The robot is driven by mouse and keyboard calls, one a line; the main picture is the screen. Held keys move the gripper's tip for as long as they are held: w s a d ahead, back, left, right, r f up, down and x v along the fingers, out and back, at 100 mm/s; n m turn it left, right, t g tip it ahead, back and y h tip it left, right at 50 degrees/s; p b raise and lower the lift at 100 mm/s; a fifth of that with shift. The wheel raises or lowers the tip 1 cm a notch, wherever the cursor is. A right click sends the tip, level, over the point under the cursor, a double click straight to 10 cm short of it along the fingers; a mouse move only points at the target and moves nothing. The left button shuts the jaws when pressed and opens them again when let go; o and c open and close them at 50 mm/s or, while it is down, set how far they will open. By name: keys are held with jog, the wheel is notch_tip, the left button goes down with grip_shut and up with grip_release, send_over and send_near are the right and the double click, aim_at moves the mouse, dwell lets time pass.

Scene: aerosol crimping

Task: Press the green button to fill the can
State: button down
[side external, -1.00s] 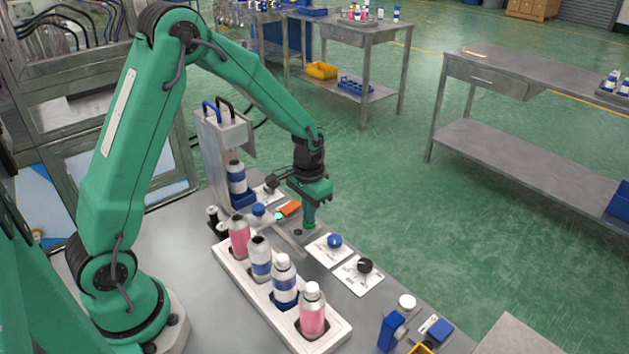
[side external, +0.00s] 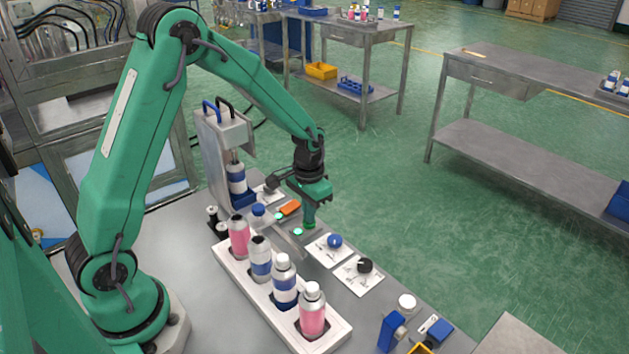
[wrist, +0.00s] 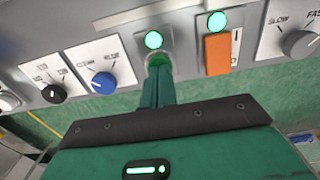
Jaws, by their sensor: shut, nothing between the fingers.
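My gripper (side external: 309,222) is shut and points down at the control panel on the bench front. In the wrist view its closed fingers (wrist: 157,90) reach a round green button (wrist: 158,59) and cover part of it; they appear to touch it. A green lamp (wrist: 153,40) beside that button is lit, and its glow also shows in the side view (side external: 298,231). A can (side external: 237,178) with a blue band stands upright in the filling machine (side external: 226,130), on a blue holder.
An orange switch (wrist: 218,54) with a lit green lamp (wrist: 216,21) is beside the button. Blue (wrist: 104,83) and black (wrist: 53,93) knobs sit on white plates on the other side.

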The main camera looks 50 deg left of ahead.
jog(key=shift+r, duration=2.7)
notch_tip(320, 180, up, 5)
jog(key=shift+f, duration=0.1)
jog(key=s+d+r+t, duration=0.1)
jog(key=s+r+t, duration=0.1)
jog(key=s+r, duration=0.4)
jog(key=s+d+r+t, duration=0.2)
jog(key=s+r, duration=0.4)
jog(key=s, duration=0.8)
jog(key=shift+t, duration=0.8)
